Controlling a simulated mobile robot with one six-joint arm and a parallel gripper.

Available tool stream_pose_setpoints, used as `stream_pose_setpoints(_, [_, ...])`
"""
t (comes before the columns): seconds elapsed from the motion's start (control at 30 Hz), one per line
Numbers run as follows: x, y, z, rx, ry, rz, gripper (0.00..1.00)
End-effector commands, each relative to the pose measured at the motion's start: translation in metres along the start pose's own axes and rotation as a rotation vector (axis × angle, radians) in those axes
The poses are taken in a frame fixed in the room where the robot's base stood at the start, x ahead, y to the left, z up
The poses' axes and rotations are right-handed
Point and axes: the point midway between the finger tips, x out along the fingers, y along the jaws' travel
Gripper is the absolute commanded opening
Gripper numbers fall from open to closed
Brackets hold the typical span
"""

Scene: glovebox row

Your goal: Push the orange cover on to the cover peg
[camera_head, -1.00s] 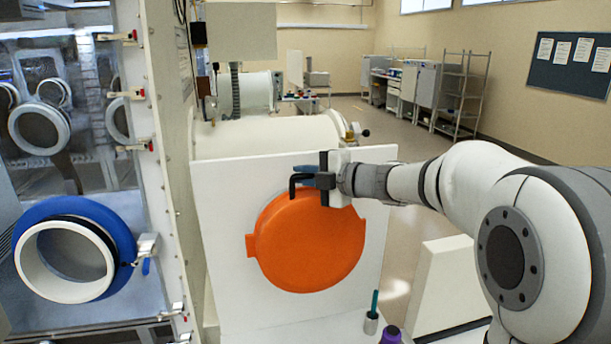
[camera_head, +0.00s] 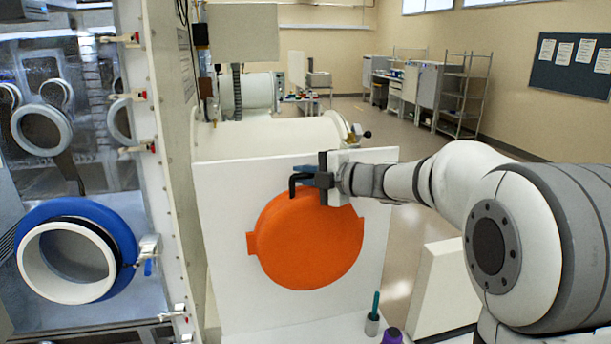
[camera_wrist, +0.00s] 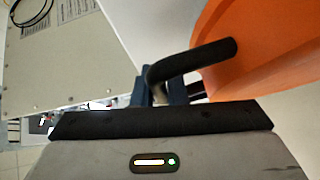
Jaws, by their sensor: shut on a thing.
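The orange cover (camera_head: 308,242) is a round disc with a small tab on its left edge. It stands upright against the front of a white panel (camera_head: 226,288) in the head view, and part of it shows at the right of the wrist view (camera_wrist: 265,55). My gripper (camera_head: 303,181) is at the cover's upper edge, shut on the cover's handle, with a black bent bar (camera_wrist: 195,60) showing at the jaws. The cover peg cannot be made out; the cover or panel may hide it. Whether the cover touches the panel is not clear.
A glovebox wall with a blue-ringed white port (camera_head: 66,262) stands at the left. A small cup with a green-handled tool (camera_head: 373,314) and a purple-topped item (camera_head: 392,336) stand below right of the panel. Open floor lies behind at the right.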

Motion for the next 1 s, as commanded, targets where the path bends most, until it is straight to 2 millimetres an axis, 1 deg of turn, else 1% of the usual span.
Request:
stream_pose_setpoints(0.47, [0.0068,0.0021,0.0049,-0.001,0.000,0.002,0.00])
stream_pose_setpoints(1.0, [0.0088,0.0017,0.0066,0.000,0.000,0.001,0.00])
